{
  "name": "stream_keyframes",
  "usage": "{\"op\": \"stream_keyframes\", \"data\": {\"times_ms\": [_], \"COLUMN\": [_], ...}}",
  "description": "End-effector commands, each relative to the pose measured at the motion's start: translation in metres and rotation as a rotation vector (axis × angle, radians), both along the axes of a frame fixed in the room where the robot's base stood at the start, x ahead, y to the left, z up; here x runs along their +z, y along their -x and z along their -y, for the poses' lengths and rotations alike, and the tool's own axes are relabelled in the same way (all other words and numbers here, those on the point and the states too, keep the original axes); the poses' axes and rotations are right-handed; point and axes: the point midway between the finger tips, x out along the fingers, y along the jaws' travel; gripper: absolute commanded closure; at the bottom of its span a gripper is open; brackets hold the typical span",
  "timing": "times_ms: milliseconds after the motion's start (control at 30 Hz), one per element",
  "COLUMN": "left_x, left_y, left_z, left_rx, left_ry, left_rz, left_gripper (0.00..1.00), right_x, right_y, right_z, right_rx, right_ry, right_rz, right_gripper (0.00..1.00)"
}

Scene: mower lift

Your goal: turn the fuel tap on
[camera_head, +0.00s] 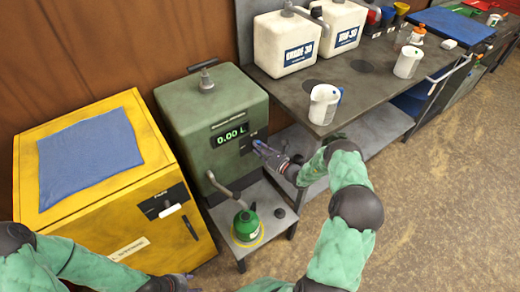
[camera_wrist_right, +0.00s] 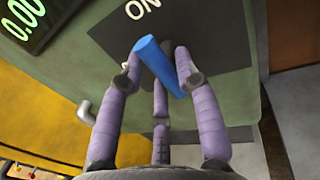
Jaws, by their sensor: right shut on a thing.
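The fuel tap is a blue lever (camera_wrist_right: 160,66) on a dark plate on the front of the green fuel tank (camera_head: 205,115). It also shows small in the head view (camera_head: 258,145), right of a display (camera_head: 231,134) that reads 0.00 L. My right gripper (camera_wrist_right: 157,75) has its purple fingers around the lever and is shut on it. The lever sits tilted in the wrist view, with an ON label (camera_wrist_right: 140,8) near it. Another white mark is partly hidden behind a finger. My left gripper (camera_head: 172,283) is low at the bottom edge, its fingers unclear.
A green can (camera_head: 246,226) stands under the tank's spout (camera_head: 222,188) on a small metal stand (camera_head: 275,236). A yellow cabinet (camera_head: 120,215) with a blue cloth stands left. A workbench (camera_head: 352,78) with white canisters and jugs stands right. The floor at right is clear.

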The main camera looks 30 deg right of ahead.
Motion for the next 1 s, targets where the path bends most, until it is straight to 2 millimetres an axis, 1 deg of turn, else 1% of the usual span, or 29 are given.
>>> {"op": "stream_keyframes", "data": {"times_ms": [567,600,633,667,1000], "left_x": [-0.0002,-0.0002,-0.0003,-0.0003,-0.0002], "left_y": [0.0,0.0,0.0,0.0,-0.0001], "left_z": [0.0,0.0,0.0,0.0,0.0], "left_rx": [0.0,0.0,0.0,0.0,0.0], "left_ry": [0.0,0.0,0.0,0.0,0.0], "left_rz": [0.0,0.0,0.0,0.0,0.0], "left_gripper": [0.5,0.5,0.5,0.5,0.5], "right_x": [-0.0014,-0.0014,-0.0014,-0.0013,-0.0004], "right_y": [0.0006,0.0006,0.0006,0.0005,0.0013], "right_z": [-0.0004,-0.0004,-0.0004,-0.0004,0.0004], "right_rx": [0.0,0.0,0.0,0.0,0.0], "right_ry": [-0.031,-0.031,-0.031,-0.031,-0.028], "right_rz": [-0.006,-0.006,-0.006,-0.006,-0.004], "right_gripper": [1.0,0.56,0.48,0.44,0.44]}}
